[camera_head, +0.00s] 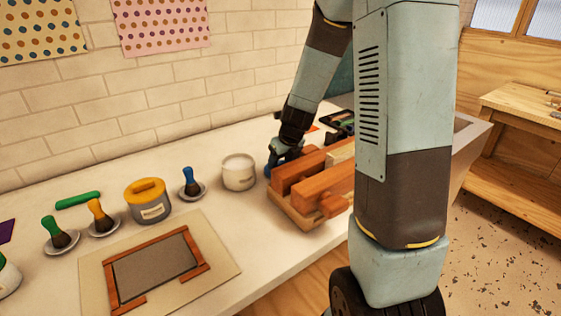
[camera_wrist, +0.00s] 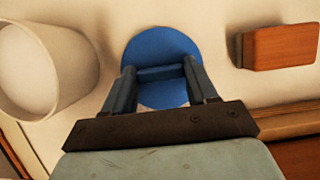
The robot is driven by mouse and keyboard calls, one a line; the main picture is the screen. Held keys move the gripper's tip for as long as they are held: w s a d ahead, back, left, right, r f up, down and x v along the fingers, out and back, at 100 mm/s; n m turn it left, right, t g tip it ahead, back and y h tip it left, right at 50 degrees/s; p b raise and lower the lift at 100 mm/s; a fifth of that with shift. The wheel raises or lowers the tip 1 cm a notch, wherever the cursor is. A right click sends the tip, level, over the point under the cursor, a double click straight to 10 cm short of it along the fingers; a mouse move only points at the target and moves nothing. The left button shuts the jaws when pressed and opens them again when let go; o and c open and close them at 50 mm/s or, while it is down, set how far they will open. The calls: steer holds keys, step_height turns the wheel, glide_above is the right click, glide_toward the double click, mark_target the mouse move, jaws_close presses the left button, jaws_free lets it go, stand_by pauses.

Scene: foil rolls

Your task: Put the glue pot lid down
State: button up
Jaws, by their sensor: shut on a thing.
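The glue pot lid is a round blue disc with a raised bar handle (camera_wrist: 160,45). In the wrist view my gripper (camera_wrist: 163,72) has its two fingers closed on that handle. In the head view my gripper (camera_head: 281,153) is behind the wooden blocks, and only a bit of blue shows beside it. The lid is over or on the pale table top; I cannot tell whether it touches. An open white pot (camera_head: 239,174) stands just left of my gripper, and it also shows in the wrist view (camera_wrist: 45,70).
A wooden rack of blocks (camera_head: 292,205) stands close on the right; a block end (camera_wrist: 280,47) is near the lid. A grey pot with a yellow lid (camera_head: 148,207), brushes on saucers (camera_head: 191,188) and a framed board (camera_head: 95,270) lie left. Bare table is behind the white pot.

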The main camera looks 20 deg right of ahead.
steer(key=o, duration=1)
steer(key=shift+o, duration=0.2)
steer(key=v, duration=1.2)
steer(key=s+r+n, duration=0.6)
steer(key=s+n, duration=0.5)
steer(key=n, duration=0.5)
steer(key=s+a+r+n+t+h, duration=0.1)
steer(key=s+r+n, duration=0.4)
steer(key=s+n, duration=0.7)
steer(key=shift+s+a+r+n, duration=0.2)
steer(key=shift+a+r+n, duration=0.15)
steer(key=shift+n, duration=1.85)
